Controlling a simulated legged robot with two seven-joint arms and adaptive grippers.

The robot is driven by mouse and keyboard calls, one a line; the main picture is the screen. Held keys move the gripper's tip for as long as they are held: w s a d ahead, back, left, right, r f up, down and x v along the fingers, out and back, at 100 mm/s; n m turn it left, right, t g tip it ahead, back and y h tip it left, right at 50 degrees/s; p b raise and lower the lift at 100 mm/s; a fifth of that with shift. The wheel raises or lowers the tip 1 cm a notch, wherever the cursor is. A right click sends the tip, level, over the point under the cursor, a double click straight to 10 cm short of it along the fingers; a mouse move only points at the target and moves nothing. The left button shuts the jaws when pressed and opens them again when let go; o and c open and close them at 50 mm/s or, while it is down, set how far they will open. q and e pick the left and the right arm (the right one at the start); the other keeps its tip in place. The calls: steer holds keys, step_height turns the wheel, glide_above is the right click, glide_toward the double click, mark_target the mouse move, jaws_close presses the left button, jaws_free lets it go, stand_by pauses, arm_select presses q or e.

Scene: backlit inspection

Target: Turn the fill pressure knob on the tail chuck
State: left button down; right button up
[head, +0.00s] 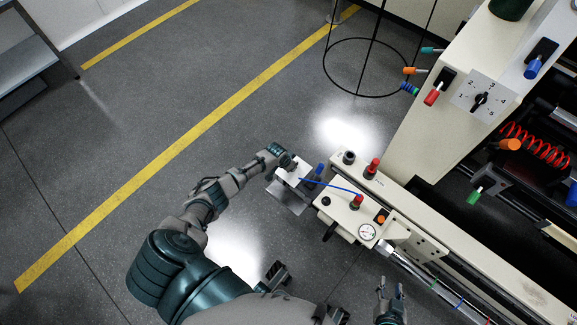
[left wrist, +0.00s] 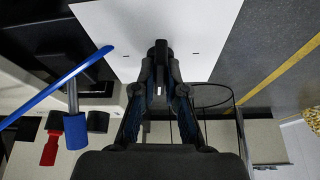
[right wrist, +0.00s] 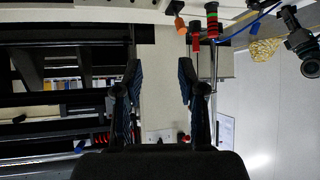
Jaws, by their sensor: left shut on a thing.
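The tail chuck is a cream housing (head: 335,205) with a round gauge (head: 367,232) and a blue hose (head: 330,186) running to a pale plate (head: 289,169) at its left. My left gripper (head: 289,161) is at that plate. In the left wrist view, the left gripper (left wrist: 161,88) is shut on a small black knob (left wrist: 160,52) standing in front of the white plate (left wrist: 120,30). The knob's pointer and any scale are not readable. My right gripper (head: 391,290) is open and empty below the housing; its spread fingers (right wrist: 160,78) show in the right wrist view.
A blue-tipped lever (head: 319,168) stands beside the plate. Red knobs (head: 373,165) and an orange one (head: 381,219) stand on the machine. A numbered dial (head: 481,99) is on the upper panel. A black wire ring stand (head: 365,68) is behind. Floor to the left is clear.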

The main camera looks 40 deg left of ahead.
arm_select(q)
steer(key=shift+w+r+n+y+p, duration=0.25)
steer(key=shift+n+p, duration=0.2)
steer(key=shift+n, duration=0.25)
arm_select(e)
steer(key=shift+s+d+f+g+h, duration=0.15)
steer(key=shift+s+d+f+g, duration=0.2)
steer(key=shift+s, duration=0.3)
steer(key=shift+s+d+f+g+h, duration=0.1)
steer(key=shift+s+f+g, duration=0.25)
steer(key=shift+s+g, duration=0.25)
steer(key=shift+s+d+f+g+h, duration=0.15)
steer(key=shift+s+d+f+g, duration=0.2)
steer(key=shift+s, duration=0.3)
steer(key=shift+a, duration=0.1)
arm_select(q)
steer(key=c, duration=1.2)
jaws_free()
steer(key=shift+f, duration=0.2)
arm_select(e)
steer(key=shift+w, duration=0.15)
arm_select(q)
steer(key=shift+s, duration=0.15)
